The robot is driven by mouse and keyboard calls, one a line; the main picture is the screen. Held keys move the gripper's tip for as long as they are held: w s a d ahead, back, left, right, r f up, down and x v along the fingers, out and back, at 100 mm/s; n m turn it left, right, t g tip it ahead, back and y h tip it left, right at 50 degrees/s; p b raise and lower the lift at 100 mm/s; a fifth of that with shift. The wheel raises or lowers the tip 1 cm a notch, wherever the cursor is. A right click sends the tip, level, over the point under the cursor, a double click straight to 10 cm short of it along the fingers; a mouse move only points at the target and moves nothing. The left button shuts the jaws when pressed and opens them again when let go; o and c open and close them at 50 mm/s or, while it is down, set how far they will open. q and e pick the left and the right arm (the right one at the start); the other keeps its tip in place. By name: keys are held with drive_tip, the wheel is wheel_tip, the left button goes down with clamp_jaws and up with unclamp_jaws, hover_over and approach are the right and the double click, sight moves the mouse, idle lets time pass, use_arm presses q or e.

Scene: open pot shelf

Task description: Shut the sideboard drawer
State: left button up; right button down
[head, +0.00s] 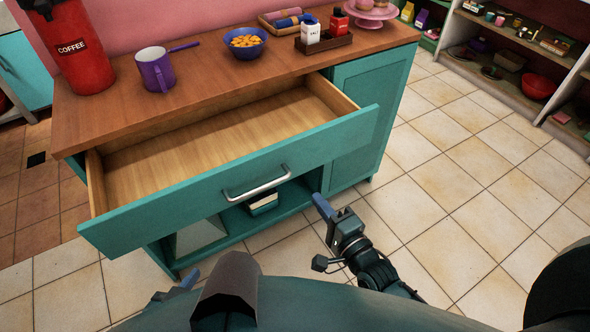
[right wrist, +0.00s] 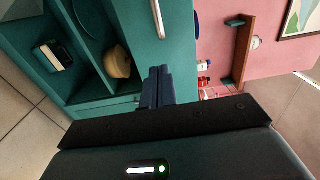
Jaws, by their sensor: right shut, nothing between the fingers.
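The sideboard (head: 95,122) has a wooden top and teal body. Its wide drawer (head: 225,140) is pulled far out and empty; the teal front carries a silver bar handle (head: 256,184). The handle also shows in the right wrist view (right wrist: 159,18). My right gripper (head: 322,207) is shut and empty, in front of the drawer, right of and below the handle. Its blue fingers are pressed together in the right wrist view (right wrist: 158,86); contact with the drawer cannot be told. My left gripper (head: 180,286) is low at the bottom edge, largely hidden by my own body.
On the top stand a red coffee canister (head: 83,50), a purple mug (head: 155,70), a blue bowl (head: 246,43) of orange snacks and a bottle tray (head: 324,44). Below the drawer is an open compartment holding a book-like item (head: 263,204). Tiled floor at the right is clear.

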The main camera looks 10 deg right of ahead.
sight(290, 164)
drive_tip(key=x, duration=1)
drive_tip(key=shift+w+a, duration=0.1)
drive_tip(key=shift+w, duration=0.2)
use_arm(q)
drive_tip(key=shift+w+a+f, duration=0.1)
drive_tip(key=shift+f, duration=0.1)
